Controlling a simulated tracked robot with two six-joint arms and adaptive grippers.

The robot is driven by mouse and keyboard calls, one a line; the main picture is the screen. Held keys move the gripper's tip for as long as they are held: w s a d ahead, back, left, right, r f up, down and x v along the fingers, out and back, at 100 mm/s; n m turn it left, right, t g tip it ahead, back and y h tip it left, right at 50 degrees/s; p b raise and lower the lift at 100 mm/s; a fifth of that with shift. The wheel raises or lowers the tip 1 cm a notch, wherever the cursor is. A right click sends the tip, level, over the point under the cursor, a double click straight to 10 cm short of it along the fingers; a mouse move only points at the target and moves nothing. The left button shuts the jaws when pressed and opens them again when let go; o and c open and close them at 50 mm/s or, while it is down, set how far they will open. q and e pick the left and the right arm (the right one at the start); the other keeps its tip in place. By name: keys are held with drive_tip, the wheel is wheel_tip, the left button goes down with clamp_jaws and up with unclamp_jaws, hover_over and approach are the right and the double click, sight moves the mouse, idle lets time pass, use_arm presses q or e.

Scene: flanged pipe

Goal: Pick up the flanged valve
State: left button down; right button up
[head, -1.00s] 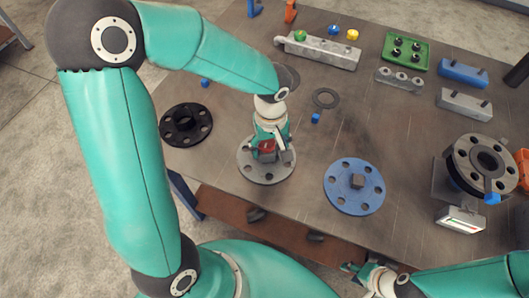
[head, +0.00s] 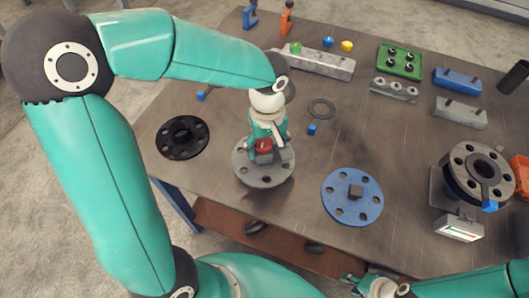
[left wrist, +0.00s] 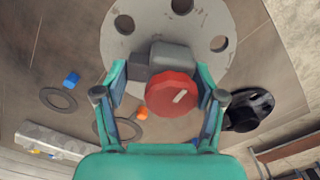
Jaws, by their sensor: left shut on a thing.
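The flanged valve (head: 262,178) is a round grey flange with bolt holes, a grey block body and a red knob (left wrist: 171,94). In the head view it is at the near left of the table. My left gripper (head: 265,152) comes down from above and is shut on the valve's body, with fingers on either side of it in the left wrist view (left wrist: 160,95). The flange seems slightly above the table, but the gap is not clear. My right gripper (head: 362,285) is at the bottom edge, partly cut off; its jaw state is unclear.
A black flange (head: 182,138) lies left of the valve and a blue flange (head: 352,207) to its right. A thin ring (head: 321,108) and small blue piece (head: 312,128) lie behind. A flanged pipe fixture (head: 478,172) stands right. A grey rail (head: 315,62) and green tray (head: 403,60) are farther back.

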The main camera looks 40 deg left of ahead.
use_arm(q)
wheel_tip(320, 180, up, 15)
drive_tip(key=shift+s+f, duration=0.1)
idle(1.2)
